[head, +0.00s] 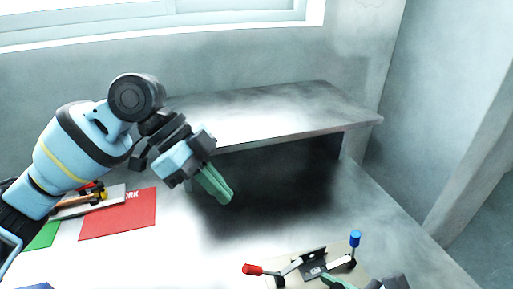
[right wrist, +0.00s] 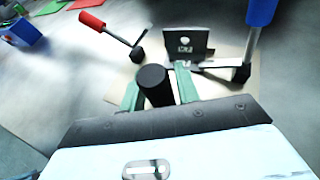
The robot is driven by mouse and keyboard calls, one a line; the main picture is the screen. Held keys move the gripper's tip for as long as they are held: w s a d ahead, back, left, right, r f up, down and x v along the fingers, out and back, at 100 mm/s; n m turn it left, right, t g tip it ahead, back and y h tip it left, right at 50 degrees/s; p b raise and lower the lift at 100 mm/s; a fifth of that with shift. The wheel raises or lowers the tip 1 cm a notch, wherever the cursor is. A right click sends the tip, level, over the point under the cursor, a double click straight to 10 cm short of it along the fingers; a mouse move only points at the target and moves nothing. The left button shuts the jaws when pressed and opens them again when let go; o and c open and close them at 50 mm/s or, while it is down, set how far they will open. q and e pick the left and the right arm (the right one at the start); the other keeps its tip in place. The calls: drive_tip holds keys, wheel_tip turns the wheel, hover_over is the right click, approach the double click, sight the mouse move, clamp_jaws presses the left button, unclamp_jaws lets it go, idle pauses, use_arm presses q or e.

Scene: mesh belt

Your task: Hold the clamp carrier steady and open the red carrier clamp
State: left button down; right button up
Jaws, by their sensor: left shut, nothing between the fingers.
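The clamp carrier is a tan board (right wrist: 225,82) with a dark upright bracket (head: 314,263), at the lower right of the head view. The red carrier clamp (head: 253,269) has its red handle stretched out to the left; it also shows in the right wrist view (right wrist: 92,22). A blue-handled clamp (head: 355,239) has its handle upright on the right side. My right gripper (right wrist: 159,94) has its green fingers apart, one on each side of a black post (right wrist: 153,78); whether they press it is unclear. My left gripper (head: 226,197) is shut and empty, above the table, away from the carrier.
A raised grey shelf (head: 270,115) stands at the back, with dark shade beneath. A red mat (head: 118,215), a green mat (head: 44,237) and tools (head: 85,200) lie at the left. A blue box (right wrist: 20,32) shows in the right wrist view. The table between is clear.

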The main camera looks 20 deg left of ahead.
drive_tip(key=o, duration=0.3)
drive_tip(key=shift+d, duration=0.1)
drive_tip(key=v, duration=0.7)
drive_tip(key=shift+s+d+r, duration=0.1)
